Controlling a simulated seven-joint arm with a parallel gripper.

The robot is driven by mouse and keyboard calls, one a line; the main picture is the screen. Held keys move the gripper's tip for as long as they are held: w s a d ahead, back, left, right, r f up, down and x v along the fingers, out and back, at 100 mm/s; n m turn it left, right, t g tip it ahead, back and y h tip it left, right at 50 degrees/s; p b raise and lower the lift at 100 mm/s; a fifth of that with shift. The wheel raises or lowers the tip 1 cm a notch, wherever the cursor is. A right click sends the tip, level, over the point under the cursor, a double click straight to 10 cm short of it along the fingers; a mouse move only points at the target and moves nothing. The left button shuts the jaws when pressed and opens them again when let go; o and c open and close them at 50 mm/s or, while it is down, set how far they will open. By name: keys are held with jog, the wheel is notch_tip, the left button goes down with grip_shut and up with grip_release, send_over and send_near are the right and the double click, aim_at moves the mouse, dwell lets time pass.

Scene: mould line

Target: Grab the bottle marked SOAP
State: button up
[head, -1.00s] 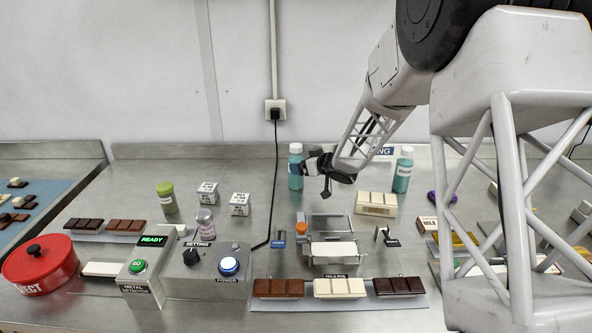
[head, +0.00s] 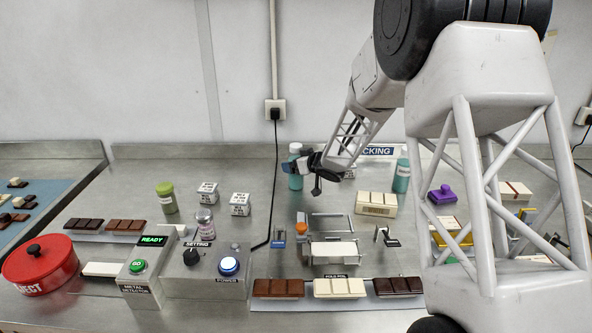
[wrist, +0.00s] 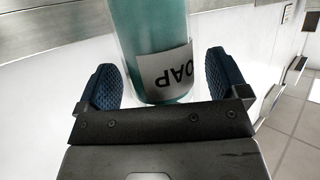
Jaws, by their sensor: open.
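A teal bottle with a pale cap (head: 295,181) stands at the back of the steel bench in the head view. In the wrist view the same teal bottle (wrist: 150,30) carries a white label, upside down, with the letters "OAP" legible and the rest cut off. My gripper (head: 304,165) is at the upper part of this bottle, on its right side. In the wrist view its two blue pads stand apart, one on each side of the bottle, with a gap showing at the right pad. A second teal bottle (head: 402,174) stands to the right, its label unreadable here.
A white chocolate bar on a cream block (head: 376,208) and small white labelled cubes (head: 240,204) stand nearby. A green-lidded jar (head: 166,198) is further left. A metal press (head: 330,245) stands in front.

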aim_at(296, 154)
jog(key=shift+w+a+f, duration=0.15)
jog(key=shift+w+a, duration=0.1)
dwell(0.4)
jog(key=c, duration=1.2)
jog(key=shift+r, duration=1.55)
jog(key=shift+s+r, duration=0.2)
jog(key=shift+r, duration=0.1)
jog(key=s+d+r, duration=0.1)
jog(key=s+d, duration=0.2)
jog(key=s, duration=1.2)
jog(key=shift+s+r, duration=0.15)
jog(key=shift+r, duration=0.05)
